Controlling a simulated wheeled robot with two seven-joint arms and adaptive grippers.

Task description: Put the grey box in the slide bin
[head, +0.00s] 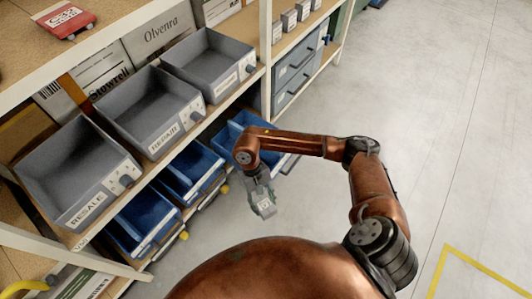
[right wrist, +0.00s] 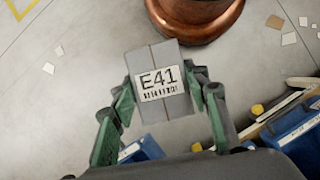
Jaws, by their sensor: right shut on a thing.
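The grey box (right wrist: 157,55) carries a white label reading E41 and is held in my right gripper (right wrist: 160,95), with a green finger on each side. In the head view the small grey box (head: 266,209) hangs below my right gripper (head: 260,190), over the floor just right of the rack. Three grey bins stand on the rack shelf: one marked RESALE (head: 108,196), one marked REPAIR (head: 178,129), and a third (head: 235,84) whose label is too small to read. I cannot tell which is the slide bin. My left gripper is not in view.
Blue bins (head: 158,236) sit on the lower shelf, close to my right arm. A rack upright (head: 265,60) stands beyond the third grey bin. A red item (head: 66,20) lies on the upper shelf. The grey floor (head: 430,90) on the right is clear.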

